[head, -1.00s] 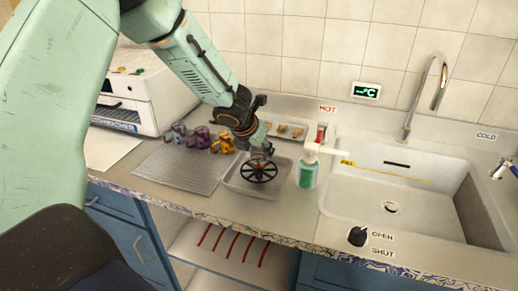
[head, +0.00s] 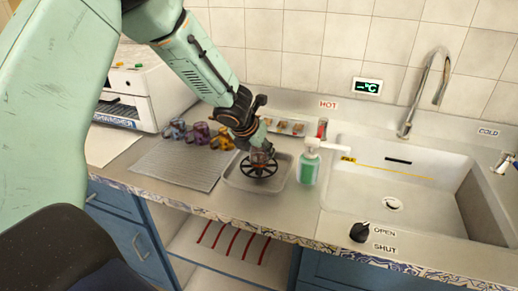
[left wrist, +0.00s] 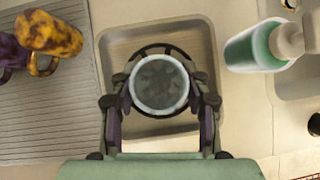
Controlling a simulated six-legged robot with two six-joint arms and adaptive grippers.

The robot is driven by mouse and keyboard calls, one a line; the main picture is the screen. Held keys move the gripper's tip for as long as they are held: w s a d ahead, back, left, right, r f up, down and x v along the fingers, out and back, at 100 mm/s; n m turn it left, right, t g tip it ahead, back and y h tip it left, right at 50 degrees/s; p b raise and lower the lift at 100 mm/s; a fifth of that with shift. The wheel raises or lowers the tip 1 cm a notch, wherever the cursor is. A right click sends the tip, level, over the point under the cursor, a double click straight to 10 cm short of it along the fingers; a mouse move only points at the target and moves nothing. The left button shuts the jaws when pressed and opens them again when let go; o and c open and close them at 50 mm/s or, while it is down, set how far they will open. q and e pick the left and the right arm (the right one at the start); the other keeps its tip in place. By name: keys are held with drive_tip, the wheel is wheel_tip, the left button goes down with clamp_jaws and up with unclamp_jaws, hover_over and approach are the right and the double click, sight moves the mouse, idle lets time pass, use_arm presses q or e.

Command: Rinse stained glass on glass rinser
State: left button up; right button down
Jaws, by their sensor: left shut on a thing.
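A clear glass (head: 259,157) is held between the fingers of my left gripper (head: 260,150), above or on the black spoked wheel of the glass rinser (head: 259,170). In the left wrist view I look down on the glass (left wrist: 160,83), a round shape with a pale rim and cloudy, dark patches inside. The gripper fingers (left wrist: 160,103) are shut on its sides. The rinser's black ring (left wrist: 152,50) shows around it in a shallow metal tray (left wrist: 204,45). I cannot tell whether glass and wheel touch. My right gripper is out of view.
A soap bottle (head: 309,170) with green liquid stands just right of the tray. Purple (head: 199,134) and yellow mugs (head: 222,139) stand left of it, behind a ribbed drain mat (head: 175,165). The sink (head: 400,205) is at right, a black knob (head: 360,232) in front.

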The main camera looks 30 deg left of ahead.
use_arm(q)
drive_tip(key=shift+s+f+b, duration=0.1)
drive_tip(key=shift+f+b, duration=0.8)
drive_tip(key=shift+f, duration=0.05)
idle(2.5)
drive_tip(key=shift+r+p, duration=0.4)
idle(1.5)
drive_tip(key=o, duration=0.6)
drive_tip(key=c, duration=0.5)
drive_tip(key=shift+r, duration=0.2)
drive_tip(key=shift+r+p, duration=1.35)
drive_tip(key=shift+p, duration=0.2)
drive_tip(key=shift+r, duration=0.15)
drive_tip(key=shift+r+p, duration=2.1)
drive_tip(key=shift+p, duration=0.1)
